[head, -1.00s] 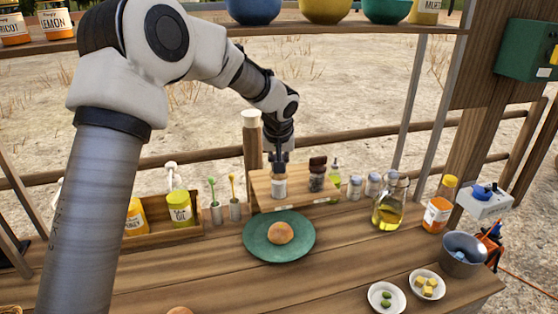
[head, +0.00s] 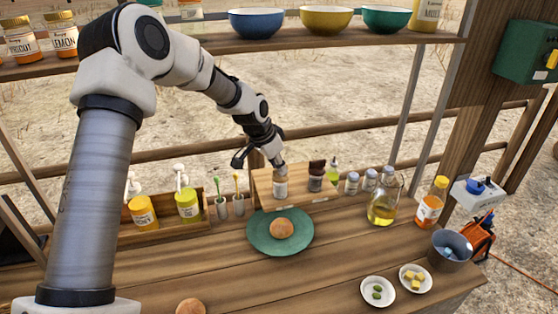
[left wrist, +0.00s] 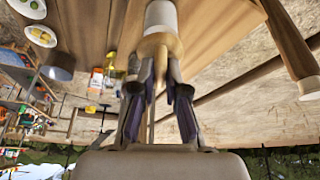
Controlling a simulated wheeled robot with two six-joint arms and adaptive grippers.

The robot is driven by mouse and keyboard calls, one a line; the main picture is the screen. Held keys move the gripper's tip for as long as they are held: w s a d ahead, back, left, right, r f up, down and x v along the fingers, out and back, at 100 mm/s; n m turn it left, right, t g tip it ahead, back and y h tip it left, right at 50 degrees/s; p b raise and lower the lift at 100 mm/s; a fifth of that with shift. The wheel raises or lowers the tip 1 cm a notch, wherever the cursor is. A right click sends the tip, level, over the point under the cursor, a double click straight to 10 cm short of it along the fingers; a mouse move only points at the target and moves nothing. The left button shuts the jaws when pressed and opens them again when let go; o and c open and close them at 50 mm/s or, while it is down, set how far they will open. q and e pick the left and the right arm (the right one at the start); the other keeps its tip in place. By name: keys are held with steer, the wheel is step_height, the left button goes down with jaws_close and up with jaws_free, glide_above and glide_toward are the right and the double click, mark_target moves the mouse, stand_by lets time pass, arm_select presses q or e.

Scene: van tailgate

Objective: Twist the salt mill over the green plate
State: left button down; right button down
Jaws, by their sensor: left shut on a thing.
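The salt mill (head: 280,188), with a pale body, shows at the wooden rack behind the green plate. My left gripper (head: 279,168) is above it, shut on its top. In the left wrist view, the fingers (left wrist: 160,85) close around the mill's tan wooden top (left wrist: 160,45), and its white body (left wrist: 161,17) points away from the gripper. I cannot tell whether the mill's base touches the rack. The green plate (head: 258,240) lies on the table in front, with a round bun (head: 281,229) on it. My right gripper is not in view.
A dark-topped mill (head: 316,178) stands close to the right of the salt mill. Small jars (head: 352,183), an oil jug (head: 383,207) and an orange bottle (head: 431,203) are further right. A wooden crate (head: 160,232) with bottles is left. The front table is mostly clear.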

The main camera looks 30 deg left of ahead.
arm_select(q)
steer(key=m+h+b, duration=0.1)
steer(key=m+b, duration=0.1)
steer(key=m, duration=0.1)
steer(key=shift+a+f+g, duration=0.1)
steer(key=shift+f+g, duration=0.05)
steer(key=shift+g, duration=0.25)
steer(key=shift+m+g+h+b, duration=0.3)
steer(key=shift+m+h+b, duration=0.1)
steer(key=shift+m, duration=1)
steer(key=c, duration=1.2)
jaws_free()
steer(key=shift+w, duration=0.1)
steer(key=s+a+r, duration=0.4)
steer(key=s+a, duration=0.4)
steer(key=a, duration=0.2)
steer(key=shift+s+a+r, duration=0.35)
steer(key=shift+s+r, duration=0.05)
